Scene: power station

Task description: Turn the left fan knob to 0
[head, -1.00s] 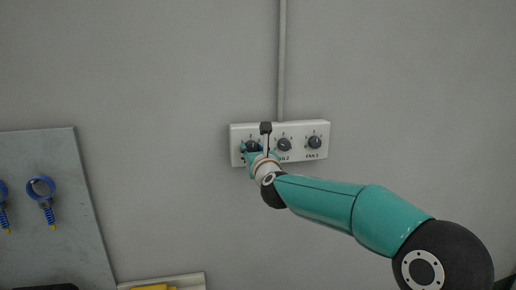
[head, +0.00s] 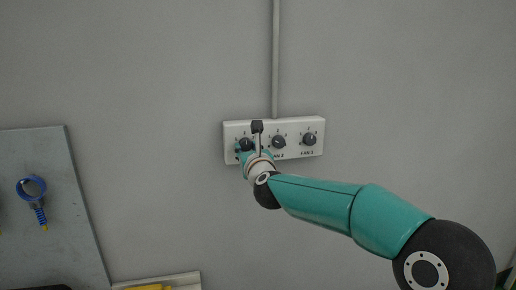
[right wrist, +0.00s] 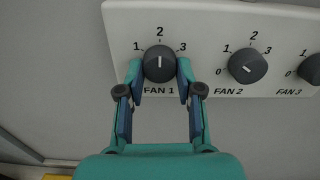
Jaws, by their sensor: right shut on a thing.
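The left fan knob (right wrist: 159,62), dark grey and round, sits above the FAN 1 label on a white wall panel (head: 292,127). Its white pointer line stands nearly upright, toward the 2. The 0 mark of this knob is hidden behind a finger in the right wrist view. My right gripper (right wrist: 160,72) is shut on this knob, with one teal finger on each side of it. In the head view my right gripper (head: 246,150) covers the lower part of the knob. My left gripper is not in view.
The FAN 2 knob (right wrist: 248,66) and FAN 3 knob (head: 309,139) are to the right on the same panel. A conduit (head: 276,60) runs up the wall from the panel. A grey board (head: 60,220) with a blue ring-shaped tool (head: 31,187) is at the left.

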